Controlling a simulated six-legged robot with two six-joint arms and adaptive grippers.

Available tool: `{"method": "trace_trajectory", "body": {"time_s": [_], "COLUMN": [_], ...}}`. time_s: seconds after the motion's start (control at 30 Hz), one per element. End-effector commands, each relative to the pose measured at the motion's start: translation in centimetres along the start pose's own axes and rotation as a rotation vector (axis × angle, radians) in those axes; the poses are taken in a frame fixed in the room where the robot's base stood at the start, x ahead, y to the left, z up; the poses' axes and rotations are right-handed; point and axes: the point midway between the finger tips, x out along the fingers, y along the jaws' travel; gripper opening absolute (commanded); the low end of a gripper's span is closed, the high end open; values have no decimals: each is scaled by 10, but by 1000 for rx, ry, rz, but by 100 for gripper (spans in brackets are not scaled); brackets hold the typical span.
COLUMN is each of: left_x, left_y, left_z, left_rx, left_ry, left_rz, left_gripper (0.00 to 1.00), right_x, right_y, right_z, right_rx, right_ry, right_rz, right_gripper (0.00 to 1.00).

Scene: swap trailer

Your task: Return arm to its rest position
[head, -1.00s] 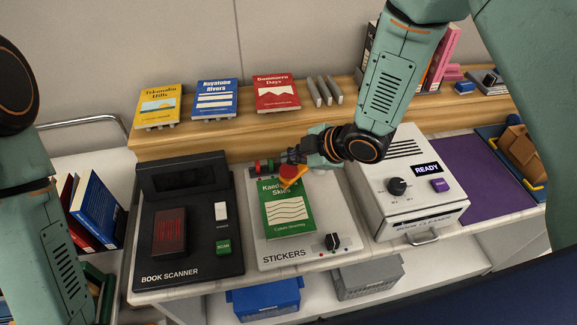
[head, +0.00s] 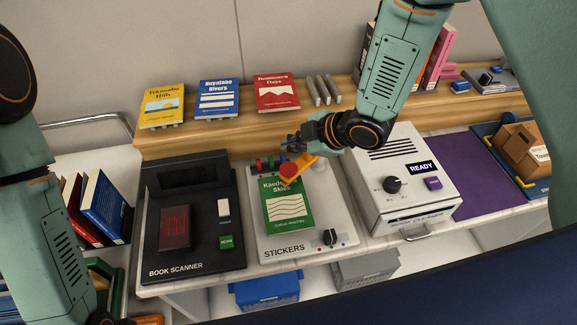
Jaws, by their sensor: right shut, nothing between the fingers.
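My right arm reaches in from the upper right. Its gripper (head: 291,146) is shut and empty, above the back edge of the sticker station (head: 333,215). A green book (head: 289,212) lies flat on that station, below the gripper. An orange piece with a red round part (head: 289,169) shows just under the gripper, over the book's top edge; I cannot tell whether it is attached to the gripper. My left arm hangs down the left side, and its gripper's fingers are not visible.
A black book scanner (head: 192,255) stands left of the station, and a white book cleaner (head: 393,155) reading READY stands right. A wooden shelf (head: 220,143) behind holds yellow, blue and red books. A purple mat (head: 467,175) is clear. Blue (head: 265,290) and grey bins sit below.

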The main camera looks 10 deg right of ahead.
Motion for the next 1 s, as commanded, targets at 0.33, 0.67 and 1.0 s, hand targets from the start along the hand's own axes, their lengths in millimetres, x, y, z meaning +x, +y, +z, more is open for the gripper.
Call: {"method": "trace_trajectory", "body": {"time_s": [0.33,0.67,1.0], "left_x": [0,0,0], "left_y": [0,0,0], "left_z": [0,0,0], "left_rx": [0,0,0], "left_ry": [0,0,0], "left_rz": [0,0,0], "left_gripper": [40,40,40], "right_x": [0,-25,-104], "right_y": [-5,-153,-296], "right_z": [3,81,131], "right_rx": [24,724,1321], "right_ry": [-8,-302,-735], "right_rz": [-5,-89,-57], "right_gripper": [0,0,0]}}
